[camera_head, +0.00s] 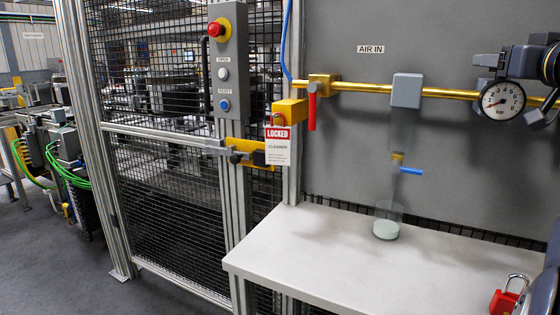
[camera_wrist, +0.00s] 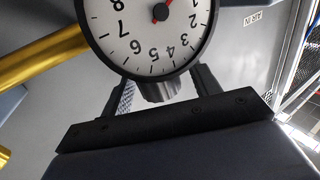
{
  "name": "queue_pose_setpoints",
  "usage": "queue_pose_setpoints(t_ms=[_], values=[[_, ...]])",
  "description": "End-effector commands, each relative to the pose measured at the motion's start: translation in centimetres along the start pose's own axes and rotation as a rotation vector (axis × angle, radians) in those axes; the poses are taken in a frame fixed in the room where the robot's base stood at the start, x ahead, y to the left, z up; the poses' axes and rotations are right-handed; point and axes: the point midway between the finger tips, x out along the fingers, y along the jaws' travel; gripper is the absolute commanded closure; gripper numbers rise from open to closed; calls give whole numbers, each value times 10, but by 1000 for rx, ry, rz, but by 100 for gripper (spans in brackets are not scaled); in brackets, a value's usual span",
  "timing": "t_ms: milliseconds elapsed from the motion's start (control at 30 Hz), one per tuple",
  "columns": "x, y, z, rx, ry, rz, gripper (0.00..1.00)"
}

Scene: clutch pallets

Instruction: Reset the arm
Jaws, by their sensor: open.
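My gripper (camera_wrist: 160,78) shows in the wrist view with its two dark fingers apart and nothing held between them. The round pressure gauge (camera_wrist: 150,35) fills the top of that view, just beyond the fingers, with its grey stem between them in the picture. I cannot tell whether the fingers touch it. In the head view the gauge (camera_head: 502,100) is at the right end of the brass pipe. Dark parts of my arm sit beside and above it, and the fingers are hard to make out there.
A brass pipe (camera_head: 450,93) with a red-handled valve (camera_head: 312,108) runs along the grey panel. A clear filter bowl (camera_head: 388,215) hangs above the white bench (camera_head: 330,262). A red padlock (camera_head: 507,296) lies at the bench's right. A LOCKED tag (camera_head: 278,146) hangs at the mesh gate (camera_head: 160,130).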

Motion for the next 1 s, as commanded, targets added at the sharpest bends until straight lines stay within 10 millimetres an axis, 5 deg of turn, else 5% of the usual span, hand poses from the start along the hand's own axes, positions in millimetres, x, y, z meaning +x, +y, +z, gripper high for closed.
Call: queue_pose_setpoints(t_ms=[433,1000], values=[[-6,1,1,0,1,-19,41],[-97,3,2,0,-2,-15,41]])
